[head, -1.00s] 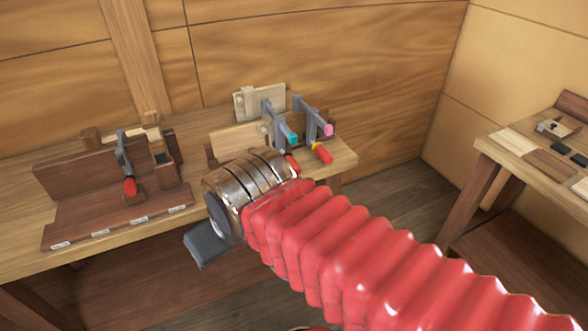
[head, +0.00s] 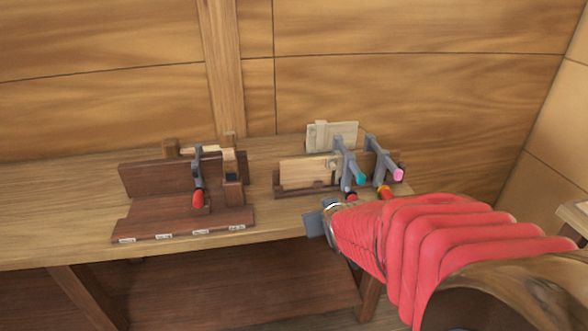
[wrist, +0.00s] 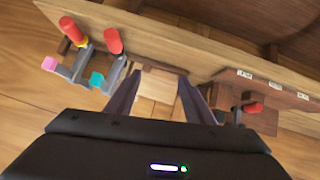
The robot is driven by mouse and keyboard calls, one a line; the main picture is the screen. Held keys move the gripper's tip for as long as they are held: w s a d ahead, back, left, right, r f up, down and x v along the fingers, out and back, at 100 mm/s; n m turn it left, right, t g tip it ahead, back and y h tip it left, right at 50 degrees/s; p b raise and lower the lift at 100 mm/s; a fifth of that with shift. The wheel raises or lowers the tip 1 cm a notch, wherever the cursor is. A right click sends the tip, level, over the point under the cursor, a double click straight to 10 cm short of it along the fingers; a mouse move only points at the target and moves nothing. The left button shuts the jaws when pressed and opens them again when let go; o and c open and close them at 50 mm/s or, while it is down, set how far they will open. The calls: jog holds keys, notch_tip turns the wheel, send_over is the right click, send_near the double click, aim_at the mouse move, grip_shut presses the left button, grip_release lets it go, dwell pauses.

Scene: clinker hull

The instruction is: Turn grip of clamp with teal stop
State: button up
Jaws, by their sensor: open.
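The clamp with the teal stop (head: 361,178) is grey and sits on a wooden rack toward the bench's right end. Its red grip (head: 351,196) hangs below, partly dark in the head view. In the wrist view the teal stop (wrist: 97,79) and the red grip (wrist: 113,40) are left of my fingers. My gripper (wrist: 159,78) is open and empty, with pale wood showing between the fingers. In the head view only a grey part of my gripper (head: 315,222) shows by the bench's front edge; my red sleeve and wrist hide the rest.
A second clamp with a pink stop (head: 398,174) and a red-and-yellow grip (head: 385,192) stands close to the right. A dark wooden fixture (head: 150,222) with another red-gripped clamp (head: 198,198) stands to the left. The bench top (head: 262,205) between them is clear.

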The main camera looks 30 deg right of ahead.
jog(key=d+f+m+t, duration=0.1)
jog(key=d+f+t, duration=0.2)
jog(key=d+f, duration=0.55)
jog(key=s+d+f+m+t+h, duration=0.1)
jog(key=s+d+f+m+t, duration=0.1)
jog(key=s, duration=0.5)
jog(key=d+m+t, duration=0.1)
jog(key=d+t, duration=0.1)
jog(key=t, duration=0.1)
jog(key=shift+d+f+m, duration=0.25)
jog(key=shift+f+m, duration=0.05)
jog(key=shift+m, duration=0.1)
jog(key=shift+w, duration=0.1)
jog(key=x, duration=1.3)
jog(key=shift+w, duration=0.2)
